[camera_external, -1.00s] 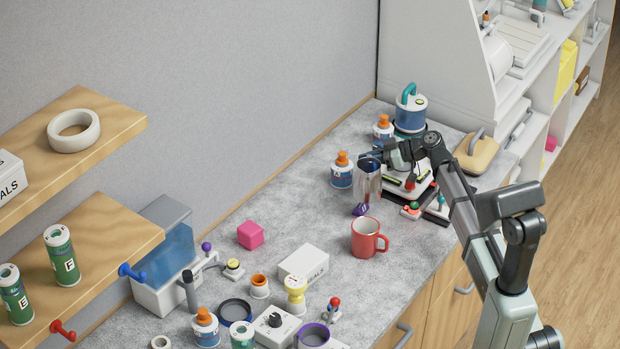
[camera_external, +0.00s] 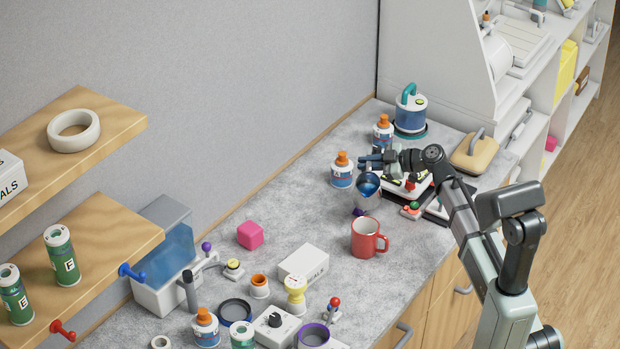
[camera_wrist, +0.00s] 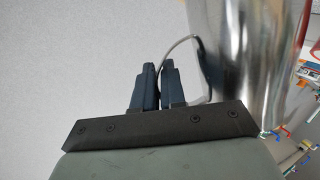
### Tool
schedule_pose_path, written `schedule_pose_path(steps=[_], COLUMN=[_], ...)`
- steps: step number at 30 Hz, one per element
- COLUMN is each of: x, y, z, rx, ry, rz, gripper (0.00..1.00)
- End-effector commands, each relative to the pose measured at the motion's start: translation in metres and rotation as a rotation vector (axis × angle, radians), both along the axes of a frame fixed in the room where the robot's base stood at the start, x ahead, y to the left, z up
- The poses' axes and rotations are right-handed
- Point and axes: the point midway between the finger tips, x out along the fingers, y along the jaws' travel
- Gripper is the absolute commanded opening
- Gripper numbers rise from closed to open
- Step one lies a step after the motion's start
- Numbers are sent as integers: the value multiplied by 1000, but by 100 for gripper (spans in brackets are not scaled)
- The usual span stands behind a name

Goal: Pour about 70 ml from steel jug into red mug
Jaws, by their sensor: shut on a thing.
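The steel jug (camera_external: 368,196) is held off the counter, behind and above the red mug, and is tilted so that blue liquid shows at its mouth. In the wrist view the jug's shiny wall (camera_wrist: 245,60) fills the right side. My gripper (camera_external: 372,161) is shut on the jug's thin handle; the dark fingers (camera_wrist: 160,85) close around it in the wrist view. The red mug (camera_external: 364,240) stands upright on the counter, its handle to the right. I cannot see into it well, and no stream between jug and mug is visible.
A bottle with an orange cap (camera_external: 342,170) stands close to the left of the jug. A purple object (camera_external: 360,211) lies below the jug. The counter just around the mug is clear.

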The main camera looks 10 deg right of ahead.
Motion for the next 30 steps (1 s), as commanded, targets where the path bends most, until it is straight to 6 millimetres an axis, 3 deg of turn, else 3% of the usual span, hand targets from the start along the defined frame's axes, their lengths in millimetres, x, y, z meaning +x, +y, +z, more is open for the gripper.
schedule_pose_path(steps=[6, 30], x=[-20, -51], y=[4, 13], z=[-12, 38], rx=[-32, -148], ry=[-121, -565], rz=[-1, 0], gripper=[0, 0])
